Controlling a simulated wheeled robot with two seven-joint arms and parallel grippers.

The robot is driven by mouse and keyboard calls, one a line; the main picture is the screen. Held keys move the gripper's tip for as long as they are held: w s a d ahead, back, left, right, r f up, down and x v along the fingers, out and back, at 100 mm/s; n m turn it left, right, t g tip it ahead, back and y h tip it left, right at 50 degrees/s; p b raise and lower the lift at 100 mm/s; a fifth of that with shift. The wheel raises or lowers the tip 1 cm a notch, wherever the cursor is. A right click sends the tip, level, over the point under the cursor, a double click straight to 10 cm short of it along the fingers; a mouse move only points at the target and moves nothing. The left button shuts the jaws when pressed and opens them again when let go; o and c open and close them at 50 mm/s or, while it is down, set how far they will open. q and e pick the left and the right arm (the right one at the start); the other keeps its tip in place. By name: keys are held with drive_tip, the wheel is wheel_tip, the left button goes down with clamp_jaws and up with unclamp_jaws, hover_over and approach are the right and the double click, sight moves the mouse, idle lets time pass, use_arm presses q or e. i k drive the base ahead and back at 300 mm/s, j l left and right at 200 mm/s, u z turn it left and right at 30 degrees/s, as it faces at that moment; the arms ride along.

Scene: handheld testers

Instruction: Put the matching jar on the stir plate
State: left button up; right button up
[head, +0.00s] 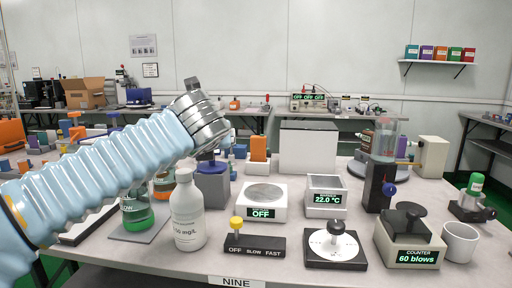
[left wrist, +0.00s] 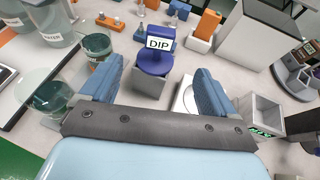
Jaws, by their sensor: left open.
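The stir plate (head: 262,197) is a white box with a round metal top and a display reading OFF; nothing stands on it. Its round top also shows partly behind a finger in the left wrist view (left wrist: 188,95). A glass jar of green liquid (head: 138,218) stands on a grey mat at left, partly behind my arm. An orange-filled vessel (head: 163,186) is behind it. Teal-tinted jars (left wrist: 50,97) (left wrist: 96,45) show left of my fingers in the wrist view. My left gripper (left wrist: 157,90) is open and empty above the table; its fingertips are unclear in the head view.
A white mg/L bottle (head: 188,215) stands in front, left of a yellow-knobbed speed lever (head: 250,244). A grey block with a blue top labelled DIP (left wrist: 155,62) is ahead of my fingers. A 22.0 °C box (head: 326,197) and blow counter (head: 410,238) stand at right.

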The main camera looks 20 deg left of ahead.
sight(164, 184)
drive_tip(key=k+l, duration=0.7)
drive_tip(key=k, duration=0.2)
